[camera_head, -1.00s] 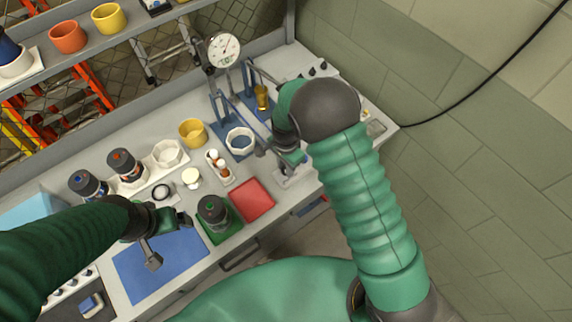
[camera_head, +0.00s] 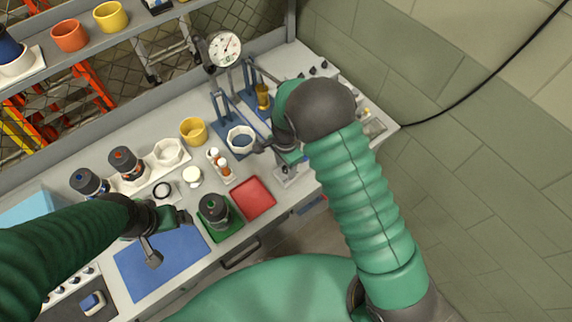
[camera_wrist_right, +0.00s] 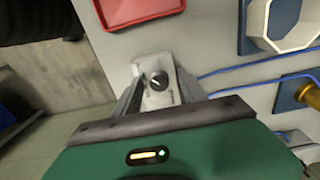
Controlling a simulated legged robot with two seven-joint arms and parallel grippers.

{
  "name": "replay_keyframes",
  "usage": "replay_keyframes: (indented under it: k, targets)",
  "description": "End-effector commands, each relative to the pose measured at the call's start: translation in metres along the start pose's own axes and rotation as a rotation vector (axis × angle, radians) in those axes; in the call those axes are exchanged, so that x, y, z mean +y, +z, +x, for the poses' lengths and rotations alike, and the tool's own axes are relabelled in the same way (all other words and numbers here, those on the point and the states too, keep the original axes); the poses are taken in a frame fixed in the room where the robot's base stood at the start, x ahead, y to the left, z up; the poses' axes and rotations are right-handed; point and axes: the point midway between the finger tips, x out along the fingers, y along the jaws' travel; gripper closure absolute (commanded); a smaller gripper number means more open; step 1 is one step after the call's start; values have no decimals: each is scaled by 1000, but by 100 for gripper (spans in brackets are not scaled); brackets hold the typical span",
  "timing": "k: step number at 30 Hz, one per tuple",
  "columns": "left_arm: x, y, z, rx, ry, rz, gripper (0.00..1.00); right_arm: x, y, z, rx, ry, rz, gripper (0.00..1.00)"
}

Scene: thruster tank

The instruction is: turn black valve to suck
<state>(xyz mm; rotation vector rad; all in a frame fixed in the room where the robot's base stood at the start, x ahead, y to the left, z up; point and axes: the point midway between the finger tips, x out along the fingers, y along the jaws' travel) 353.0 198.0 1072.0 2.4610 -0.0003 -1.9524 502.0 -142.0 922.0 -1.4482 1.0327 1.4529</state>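The black valve (camera_wrist_right: 158,81) is a small round knob with a light pointer mark, on a pale plate (camera_wrist_right: 153,66) in the right wrist view. What its pointer selects is too small to read. My right gripper (camera_wrist_right: 158,88) is open, with one finger on each side of the knob and gaps visible. In the head view the right gripper (camera_head: 279,150) is over the right part of the bench, near the valve's plate (camera_head: 286,177), and partly hides it. My left gripper (camera_head: 167,238) is open and empty above the blue mat (camera_head: 187,258).
A red tray (camera_head: 253,198) lies left of the valve plate. A dark-capped container (camera_head: 213,208) stands on a green mat. Blue cords run across the bench in the wrist view.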

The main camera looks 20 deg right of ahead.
Motion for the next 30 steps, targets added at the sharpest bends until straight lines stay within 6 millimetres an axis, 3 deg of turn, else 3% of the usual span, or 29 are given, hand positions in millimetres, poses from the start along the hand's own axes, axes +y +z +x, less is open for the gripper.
replay_keyframes:
  k: [7,11,24,30]
  targets:
    - [0,0,0,0,0,0,10,0,-1,-1,2,-1,0,51]
    - [0,0,2,0,0,0,10,-1,-1,-15,3,-4,-1,51]
    - [0,3,13,0,0,0,10,-3,1,-135,2,-4,-1,51]
    - [0,3,14,0,0,0,10,-2,1,-164,2,1,0,51]
